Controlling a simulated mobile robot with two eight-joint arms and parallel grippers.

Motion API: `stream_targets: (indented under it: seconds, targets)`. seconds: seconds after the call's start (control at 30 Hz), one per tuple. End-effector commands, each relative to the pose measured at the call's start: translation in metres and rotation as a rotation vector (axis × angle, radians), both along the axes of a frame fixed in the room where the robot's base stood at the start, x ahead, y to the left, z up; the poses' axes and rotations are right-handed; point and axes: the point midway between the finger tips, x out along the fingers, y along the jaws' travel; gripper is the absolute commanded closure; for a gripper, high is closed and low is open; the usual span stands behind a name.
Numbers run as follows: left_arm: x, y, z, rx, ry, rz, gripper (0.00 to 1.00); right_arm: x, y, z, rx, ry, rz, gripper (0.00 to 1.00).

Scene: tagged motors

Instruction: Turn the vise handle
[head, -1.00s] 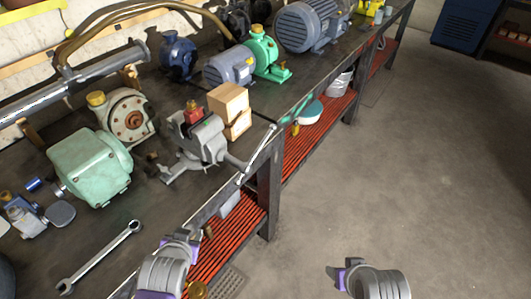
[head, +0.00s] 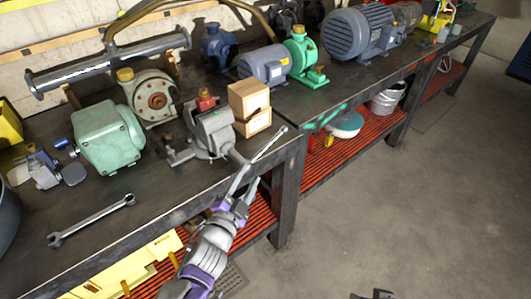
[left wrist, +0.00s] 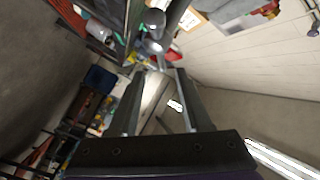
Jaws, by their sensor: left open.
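The grey vise (head: 212,133), with a red part on top, is mounted near the front edge of the workbench. Its handle (head: 268,145) is a thin metal bar slanting beyond the bench edge. My left gripper (head: 246,185) is open just below the handle, with its fingers pointing up at the bar's lower end. In the left wrist view, the two open fingers (left wrist: 160,85) reach toward a grey rounded metal part near the top; I cannot tell whether they touch it. Only a small dark piece of my right gripper (head: 375,294) shows at the bottom edge.
The workbench (head: 165,195) holds a wrench (head: 92,220), a green motor (head: 108,137), a blue-grey motor (head: 264,66) and cardboard boxes (head: 250,105) beside the vise. A red slatted shelf (head: 335,153) runs underneath. The floor (head: 400,210) at right is clear.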

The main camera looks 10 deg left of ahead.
Motion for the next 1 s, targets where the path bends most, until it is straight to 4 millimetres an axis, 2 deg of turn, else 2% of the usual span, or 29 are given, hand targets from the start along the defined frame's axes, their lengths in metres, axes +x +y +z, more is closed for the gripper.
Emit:
stream_targets:
  seconds: [0.3, 0.5, 0.7, 0.97, 1.0]
  targets:
    - [0.057, -0.007, 0.000, -0.002, 0.002, 0.000, 0.52, 0.000, 0.000, 0.000, 0.000, 0.000, 0.000, 0.43]
    - [0.087, -0.010, 0.000, -0.004, 0.003, 0.001, 0.52, 0.000, 0.000, 0.002, 0.000, -0.001, 0.000, 0.43]
    - [0.100, -0.012, 0.000, -0.002, 0.003, 0.002, 0.52, 0.000, 0.000, 0.002, 0.000, -0.001, 0.000, 0.43]
    - [0.101, -0.012, 0.000, -0.003, 0.002, 0.002, 0.52, 0.000, 0.000, 0.002, 0.000, -0.001, 0.000, 0.43]
    - [0.101, -0.012, 0.000, -0.003, 0.002, 0.002, 0.59, 0.000, 0.000, 0.002, 0.000, -0.001, 0.000, 0.43]
